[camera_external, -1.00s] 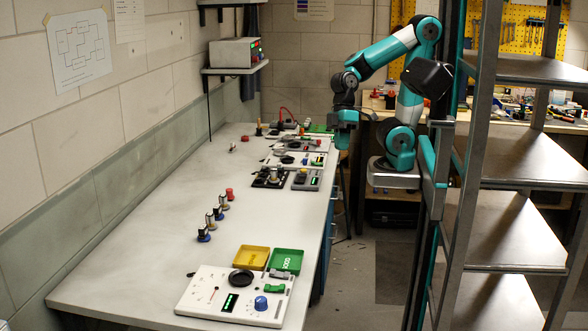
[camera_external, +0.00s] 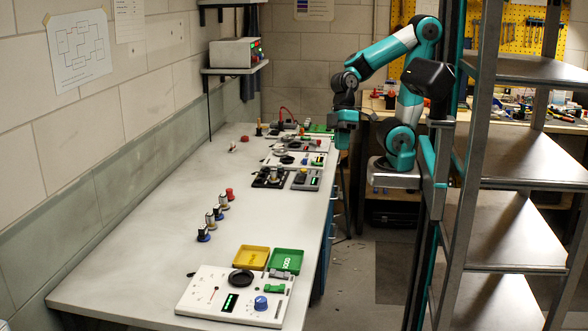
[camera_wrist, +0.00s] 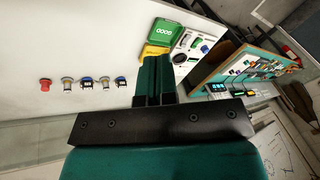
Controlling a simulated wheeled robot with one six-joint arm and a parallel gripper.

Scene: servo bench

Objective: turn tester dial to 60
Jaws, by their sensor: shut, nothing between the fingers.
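The tester is a white panel (camera_external: 207,304) at the near end of the long bench in the outside view. It has a blue dial (camera_external: 261,303) at its right, a small green-lit display (camera_external: 230,302) and a black round recess. The dial's pointer setting is too small to read. Part of the white panel also shows in the wrist view (camera_wrist: 196,42), beyond the green tray. My gripper (camera_external: 344,116) is at the far end, over the bench's right edge, far from the dial. In the wrist view my gripper (camera_wrist: 152,76) looks shut and empty.
Yellow (camera_external: 251,258) and green (camera_external: 287,261) trays lie behind the panel. Several knobs (camera_external: 218,214) stand in a row mid-bench. More devices (camera_external: 285,177) sit toward the far end. A metal shelf rack (camera_external: 510,155) stands on the right.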

